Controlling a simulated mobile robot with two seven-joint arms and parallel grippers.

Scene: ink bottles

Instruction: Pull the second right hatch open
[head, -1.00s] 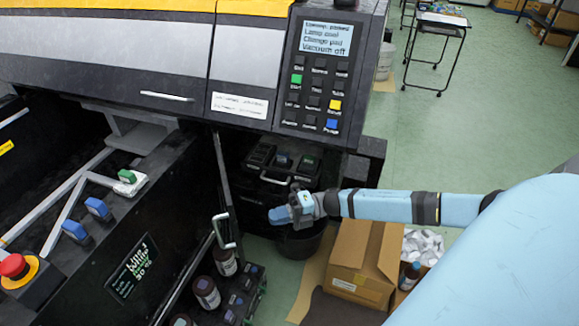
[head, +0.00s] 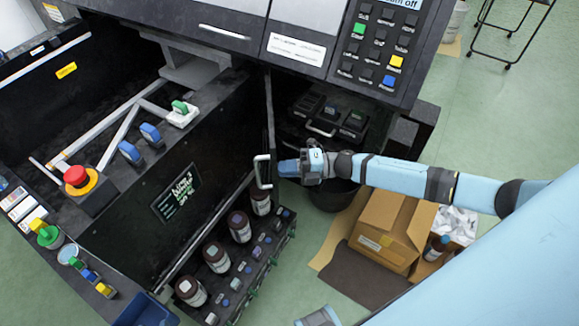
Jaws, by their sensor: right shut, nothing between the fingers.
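A dark hatch panel (head: 269,110) stands edge-on at the right end of the black machine. A pale upright handle (head: 262,172) is near its lower end. My right gripper (head: 284,168) is shut and empty, just right of the handle; a small gap seems to lie between them. Its fingertips point left toward the handle. Behind and above the gripper, a dark recess holds black units (head: 330,115) and a second pale handle (head: 320,130). I cannot tell from this angle how far the panel is swung.
Brown ink bottles (head: 217,258) stand in a row on a dark rack below the handle. A control keypad (head: 378,50) is above.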

